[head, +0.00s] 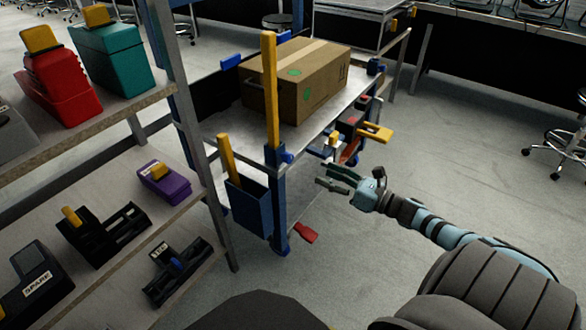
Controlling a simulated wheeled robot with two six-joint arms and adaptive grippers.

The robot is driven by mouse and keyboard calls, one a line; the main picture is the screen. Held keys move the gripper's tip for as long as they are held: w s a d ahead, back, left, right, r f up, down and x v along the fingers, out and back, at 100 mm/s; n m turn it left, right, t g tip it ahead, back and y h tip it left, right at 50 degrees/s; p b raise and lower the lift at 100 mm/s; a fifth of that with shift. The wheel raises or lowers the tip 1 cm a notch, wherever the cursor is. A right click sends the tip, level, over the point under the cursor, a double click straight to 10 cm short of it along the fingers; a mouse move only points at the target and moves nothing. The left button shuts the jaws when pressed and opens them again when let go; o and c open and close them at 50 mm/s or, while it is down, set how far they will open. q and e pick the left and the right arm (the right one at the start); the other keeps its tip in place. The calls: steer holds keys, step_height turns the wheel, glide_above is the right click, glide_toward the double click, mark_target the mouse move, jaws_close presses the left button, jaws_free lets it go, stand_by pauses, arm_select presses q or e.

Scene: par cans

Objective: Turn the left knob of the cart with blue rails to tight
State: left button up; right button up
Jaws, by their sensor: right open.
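The cart with blue rails (278,205) stands in the middle of the head view, with a pale top deck. A small blue knob (287,157) sits on its near corner post, and another blue part (375,67) shows at the far right corner. I cannot tell which is the left knob or how tight either is. My right gripper (326,177) reaches in from the right, open and empty. It appears beside the cart's near end, right of the near post and apart from the knob. My left gripper is not in view.
A cardboard box (297,80) sits on the cart. A yellow lever (374,132) and small coloured parts stick out at the cart's right end. A blue bin (249,207) hangs at its near side. A shelf rack (120,105) with cases stands left. The floor (450,150) at right is open.

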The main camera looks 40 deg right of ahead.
steer(key=b, duration=0.2)
glide_toward(291, 159)
steer(key=w, duration=0.2)
steer(key=x, duration=0.4)
steer(key=b+x, duration=0.1)
steer(key=x, duration=0.2)
steer(key=shift+w+a+b, duration=0.3)
steer(key=shift+a, duration=0.05)
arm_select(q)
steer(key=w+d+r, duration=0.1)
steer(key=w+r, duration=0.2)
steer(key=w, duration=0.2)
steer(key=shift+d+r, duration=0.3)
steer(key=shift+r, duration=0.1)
arm_select(e)
steer(key=shift+c, duration=0.3)
jaws_close()
